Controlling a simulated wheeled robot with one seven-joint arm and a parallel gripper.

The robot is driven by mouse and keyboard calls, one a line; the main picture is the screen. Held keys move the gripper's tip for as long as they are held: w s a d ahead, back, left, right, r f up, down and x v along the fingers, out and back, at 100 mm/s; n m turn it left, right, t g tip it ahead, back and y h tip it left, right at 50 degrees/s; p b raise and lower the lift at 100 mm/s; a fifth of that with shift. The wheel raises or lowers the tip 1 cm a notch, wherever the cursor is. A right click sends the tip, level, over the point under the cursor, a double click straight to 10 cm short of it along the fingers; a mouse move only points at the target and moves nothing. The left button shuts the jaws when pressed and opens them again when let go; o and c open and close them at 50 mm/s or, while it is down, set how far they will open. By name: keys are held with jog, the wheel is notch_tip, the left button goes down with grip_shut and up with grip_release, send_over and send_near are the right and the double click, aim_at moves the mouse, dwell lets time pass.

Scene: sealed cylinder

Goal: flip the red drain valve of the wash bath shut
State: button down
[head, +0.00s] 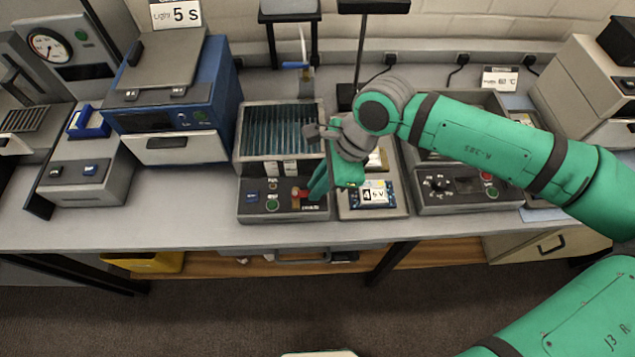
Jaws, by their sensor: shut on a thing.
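The wash bath (241,139) is a grey box with a basin of blue-green water and thin upright slats, left of centre on the bench in the head view. Its front panel (251,214) carries buttons and a small red drain valve (298,191) near the right side. My gripper (310,194) reaches down from the right with its green fingers at the valve, shut on its red lever. The fingers hide part of the lever, so its exact angle is hard to tell.
A knobbed control box (463,198) is further right. A blue machine (170,120) stands left. Bare bench front (190,228) is clear.

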jog(key=shift+s+m, duration=0.15)
jog(key=shift+m, duration=0.15)
jog(key=c, duration=1.8)
grip_release()
jog(key=v, duration=1)
jog(key=shift+d+r, duration=0.2)
jog(key=shift+r, duration=0.15)
jog(key=shift+s, duration=0.1)
